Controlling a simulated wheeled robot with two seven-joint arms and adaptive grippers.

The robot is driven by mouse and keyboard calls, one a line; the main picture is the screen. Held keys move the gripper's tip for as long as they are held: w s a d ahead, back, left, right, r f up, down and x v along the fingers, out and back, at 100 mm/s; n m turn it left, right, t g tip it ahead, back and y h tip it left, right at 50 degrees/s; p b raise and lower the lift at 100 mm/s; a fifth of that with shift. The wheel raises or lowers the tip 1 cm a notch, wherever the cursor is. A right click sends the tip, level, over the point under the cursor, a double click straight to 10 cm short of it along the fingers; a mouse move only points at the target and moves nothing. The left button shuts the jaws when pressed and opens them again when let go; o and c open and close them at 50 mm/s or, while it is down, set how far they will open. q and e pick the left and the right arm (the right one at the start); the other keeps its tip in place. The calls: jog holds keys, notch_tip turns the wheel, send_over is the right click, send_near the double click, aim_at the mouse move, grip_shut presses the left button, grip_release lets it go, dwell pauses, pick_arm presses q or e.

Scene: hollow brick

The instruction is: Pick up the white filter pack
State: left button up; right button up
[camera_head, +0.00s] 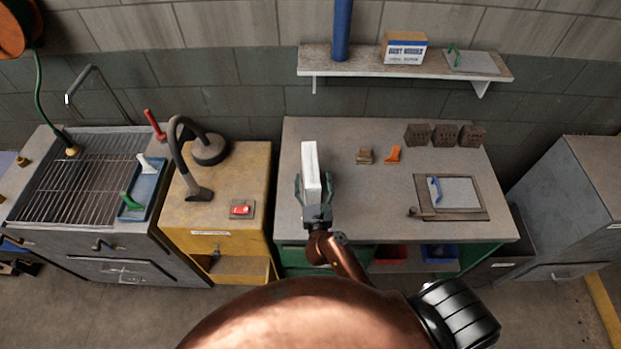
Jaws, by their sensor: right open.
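The white filter pack (310,165) is a tall, narrow white block at the left part of the grey workbench (350,208). My right gripper (313,192) is at its near end, with one finger on each side of the pack's lower part. The jaws are open around it, and I cannot tell whether either finger touches it. The pack's lower near end is partly hidden by the gripper. My left gripper is not in view.
On the bench are a brown block (365,156), an orange piece (393,154), several hollow bricks (445,135) and a framed plate (457,192). A yellow cabinet (215,215) stands left, a grey cabinet (575,200) right. A shelf (350,63) hangs behind.

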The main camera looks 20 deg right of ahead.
aim_at(311, 170)
jog(key=x, duration=0.5)
jog(key=shift+a+f+p, duration=0.2)
jog(key=shift+f+p, duration=0.1)
jog(key=shift+f, duration=0.05)
jog(key=shift+s, duration=0.1)
jog(key=shift+c, duration=0.4)
jog(key=c, duration=1.6)
